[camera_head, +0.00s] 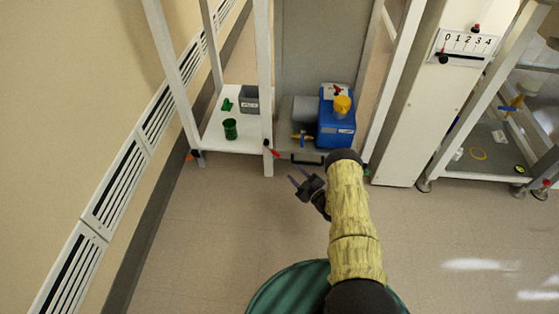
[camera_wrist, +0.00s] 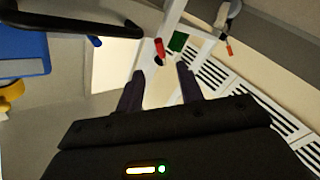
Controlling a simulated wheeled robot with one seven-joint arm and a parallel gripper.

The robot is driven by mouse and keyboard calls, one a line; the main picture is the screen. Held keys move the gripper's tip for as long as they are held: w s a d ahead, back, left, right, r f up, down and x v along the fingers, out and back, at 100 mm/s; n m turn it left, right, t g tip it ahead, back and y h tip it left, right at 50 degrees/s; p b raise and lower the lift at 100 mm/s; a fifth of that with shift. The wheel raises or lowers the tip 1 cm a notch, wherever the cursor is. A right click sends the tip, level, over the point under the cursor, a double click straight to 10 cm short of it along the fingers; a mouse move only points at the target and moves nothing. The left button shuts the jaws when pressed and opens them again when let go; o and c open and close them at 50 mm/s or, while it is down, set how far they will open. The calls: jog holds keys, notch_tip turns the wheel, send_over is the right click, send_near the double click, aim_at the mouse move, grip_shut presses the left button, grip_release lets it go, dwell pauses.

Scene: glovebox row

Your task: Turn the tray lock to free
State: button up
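A small red lever (camera_head: 272,153) with a dark pivot sits low at the front of the white frame post, left of a black bar handle (camera_head: 307,159). It looks like the tray lock, but no label is readable. The red lever (camera_wrist: 160,49) also shows in the wrist view, just beyond the fingers, with the black handle (camera_wrist: 70,23) at upper left. My gripper (camera_head: 297,175) is open and empty, in front of and below the lever, apart from it. Its two dark fingers (camera_wrist: 160,85) are spread in the wrist view.
A blue pump unit (camera_head: 337,128) with a yellow cap stands on the grey surface behind the handle. A white shelf (camera_head: 240,146) at left holds a green cup (camera_head: 230,129) and a grey bin (camera_head: 249,98). The floor (camera_head: 220,220) in front is clear.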

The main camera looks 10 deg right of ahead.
aim_at(279, 157)
jog(key=b+x, duration=0.2)
jog(key=x, duration=0.3)
jog(key=b+x, duration=0.2)
jog(key=x, duration=0.3)
jog(key=shift+w+f+b, duration=0.1)
jog(key=shift+f+b, duration=0.15)
jog(key=shift+b, duration=0.1)
jog(key=shift+w+a+r, duration=0.15)
jog(key=shift+w+a, duration=0.15)
jog(key=shift+w, duration=0.3)
grip_shut()
